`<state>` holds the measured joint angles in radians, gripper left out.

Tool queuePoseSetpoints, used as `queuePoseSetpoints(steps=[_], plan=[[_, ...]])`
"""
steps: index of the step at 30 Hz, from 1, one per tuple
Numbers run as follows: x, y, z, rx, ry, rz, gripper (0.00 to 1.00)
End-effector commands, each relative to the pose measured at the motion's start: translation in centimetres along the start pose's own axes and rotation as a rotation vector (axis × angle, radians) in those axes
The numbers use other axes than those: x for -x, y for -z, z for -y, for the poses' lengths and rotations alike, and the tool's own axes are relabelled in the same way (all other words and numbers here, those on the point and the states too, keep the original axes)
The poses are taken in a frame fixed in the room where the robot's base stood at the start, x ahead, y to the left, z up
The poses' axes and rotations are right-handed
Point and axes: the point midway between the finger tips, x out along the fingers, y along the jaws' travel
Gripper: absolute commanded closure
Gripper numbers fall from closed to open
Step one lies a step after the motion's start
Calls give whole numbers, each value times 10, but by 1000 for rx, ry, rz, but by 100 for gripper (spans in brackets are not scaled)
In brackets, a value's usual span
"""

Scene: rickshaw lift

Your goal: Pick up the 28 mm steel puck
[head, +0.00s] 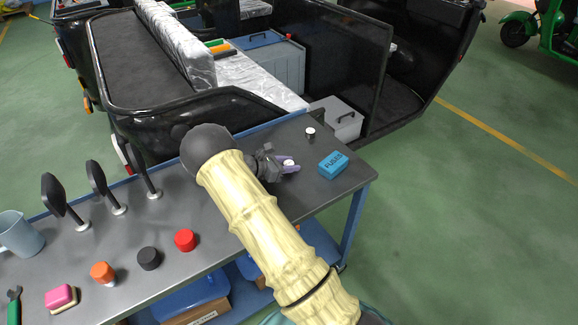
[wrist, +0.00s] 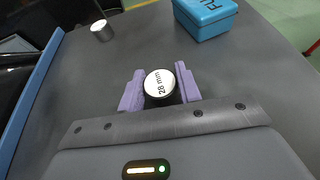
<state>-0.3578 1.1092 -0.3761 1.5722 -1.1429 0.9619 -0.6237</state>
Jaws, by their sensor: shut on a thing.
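The 28 mm steel puck (wrist: 160,86) is a short dark cylinder with a white top labelled "28 mm". In the wrist view it stands upright between the purple fingers of my gripper (wrist: 161,88), which is shut on it. In the head view the puck's white top (head: 288,162) shows at the end of my gripper (head: 286,165), over the right part of the grey table (head: 215,225). I cannot tell whether the puck touches the table top.
A second small metal cylinder (head: 310,134) stands near the table's back edge. A blue box (head: 333,164) sits to the right of my gripper. Red (head: 185,240), black (head: 149,258) and orange (head: 102,272) pieces and several dark mirrors stand to the left. A black vehicle borders the table's back.

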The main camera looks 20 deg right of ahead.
Motion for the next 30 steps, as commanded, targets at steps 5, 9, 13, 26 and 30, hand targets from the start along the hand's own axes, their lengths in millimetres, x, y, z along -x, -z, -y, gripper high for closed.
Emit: queuePoseSetpoints(steps=[5,9,13,26,30], plan=[[1,-4,0,-1,0,1,94],[7,-17,0,-3,-1,0,94],[15,-39,0,-4,0,1,94],[38,-93,0,1,1,0,94],[38,-93,0,2,1,0,94]])
